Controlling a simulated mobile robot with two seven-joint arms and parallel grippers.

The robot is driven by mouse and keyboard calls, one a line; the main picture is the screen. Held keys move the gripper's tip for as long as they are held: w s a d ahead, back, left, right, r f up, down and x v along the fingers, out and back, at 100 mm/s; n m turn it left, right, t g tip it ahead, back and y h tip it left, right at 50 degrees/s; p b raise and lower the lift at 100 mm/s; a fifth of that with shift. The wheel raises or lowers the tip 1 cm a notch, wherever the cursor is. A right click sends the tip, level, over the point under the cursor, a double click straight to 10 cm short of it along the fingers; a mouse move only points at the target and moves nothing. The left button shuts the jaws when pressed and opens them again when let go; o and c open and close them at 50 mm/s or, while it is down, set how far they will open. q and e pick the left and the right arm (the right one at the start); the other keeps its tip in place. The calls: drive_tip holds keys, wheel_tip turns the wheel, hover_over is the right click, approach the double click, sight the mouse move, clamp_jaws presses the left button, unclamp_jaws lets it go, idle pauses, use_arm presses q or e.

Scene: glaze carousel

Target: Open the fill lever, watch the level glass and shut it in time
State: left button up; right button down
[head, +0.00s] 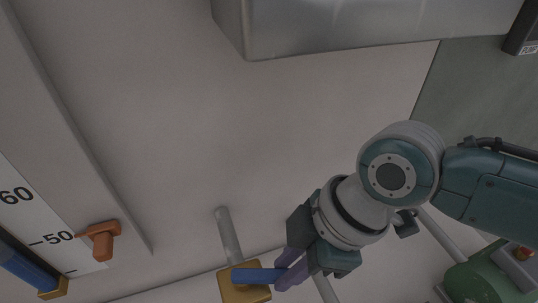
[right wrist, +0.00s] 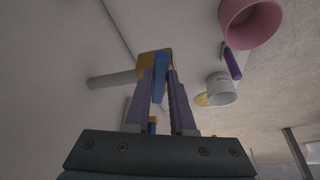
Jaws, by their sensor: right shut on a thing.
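The fill lever (head: 256,275) is a blue bar on a brass valve block (head: 233,290) at the bottom of the head view, lying nearly level in the picture. My right gripper (head: 282,272) is shut on its right end. In the right wrist view the lever (right wrist: 161,72) stands between the purple fingers, with the valve block (right wrist: 147,62) behind. The level glass (head: 22,266) is at the lower left, blue along its visible part, with a brass end. Its scale (head: 33,218) shows 60 and 50; an orange pointer (head: 102,238) sits by 50. I cannot see the top of the liquid. My left gripper is out of view.
A grey pipe (head: 228,234) runs up from the valve. A metal box edge (head: 360,25) hangs at the top and a green tank (head: 490,282) stands lower right. The right wrist view shows a pink cup (right wrist: 250,25) and a white cup (right wrist: 220,88).

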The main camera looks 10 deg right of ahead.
drive_tip(key=c, duration=0.8)
unclamp_jaws()
drive_tip(key=shift+o, duration=0.2)
drive_tip(key=p+v, duration=0.5)
drive_tip(key=v, duration=0.5)
drive_tip(key=shift+p, duration=0.35)
